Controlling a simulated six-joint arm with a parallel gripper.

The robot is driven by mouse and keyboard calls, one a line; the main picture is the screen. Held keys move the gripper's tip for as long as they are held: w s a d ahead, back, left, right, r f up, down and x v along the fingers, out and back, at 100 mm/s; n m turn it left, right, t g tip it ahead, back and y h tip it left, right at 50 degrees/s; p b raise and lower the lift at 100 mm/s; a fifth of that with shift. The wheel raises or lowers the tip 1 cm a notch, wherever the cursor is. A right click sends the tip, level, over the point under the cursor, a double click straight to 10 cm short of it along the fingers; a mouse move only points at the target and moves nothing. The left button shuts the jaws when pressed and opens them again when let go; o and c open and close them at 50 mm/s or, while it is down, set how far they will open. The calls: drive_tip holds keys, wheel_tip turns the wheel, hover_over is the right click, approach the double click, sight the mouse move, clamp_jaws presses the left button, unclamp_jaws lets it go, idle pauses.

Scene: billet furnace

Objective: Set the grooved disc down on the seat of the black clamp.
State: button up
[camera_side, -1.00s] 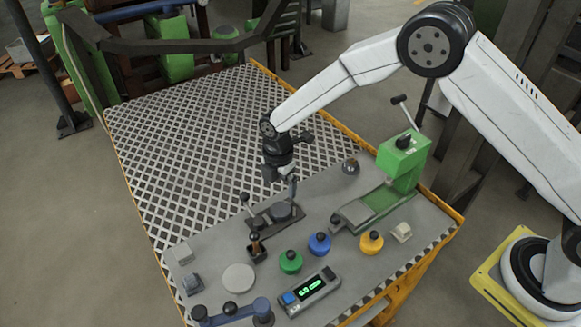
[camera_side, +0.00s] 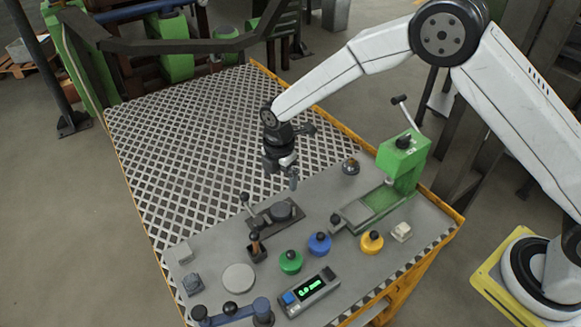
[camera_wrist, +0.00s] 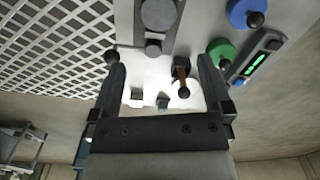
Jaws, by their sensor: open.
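The black clamp (camera_side: 262,222) lies on the grey part of the bench, its ball-ended lever standing up at its left. A dark grey disc (camera_side: 283,210), which looks like the grooved disc, rests on the clamp's seat; its groove is too small to make out. It also shows at the top edge of the wrist view (camera_wrist: 158,14), partly cut off, on the clamp's dark plate. My gripper (camera_side: 292,183) is above the clamp, clear of the disc. In the wrist view its fingers (camera_wrist: 161,62) are wide apart with nothing between them.
A wooden-handled tool (camera_side: 256,246) stands in a black holder in front of the clamp. Green (camera_side: 291,262), blue (camera_side: 319,244) and yellow (camera_side: 370,242) knobbed pieces lie to the right. A green press (camera_side: 402,160) stands at the right. The patterned bench area (camera_side: 200,150) is clear.

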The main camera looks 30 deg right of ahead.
drive_tip(key=s+d+r+m+t, duration=0.1)
drive_tip(key=s+d+r+m, duration=0.4)
drive_tip(key=s+d+m, duration=0.3)
drive_tip(key=s+d+r+m+t, duration=0.1)
drive_tip(key=s+d+r+m, duration=0.4)
drive_tip(key=s+d+m, duration=0.4)
drive_tip(key=s+m, duration=0.4)
drive_tip(key=shift+s+t, duration=0.3)
drive_tip(key=shift+s, duration=0.05)
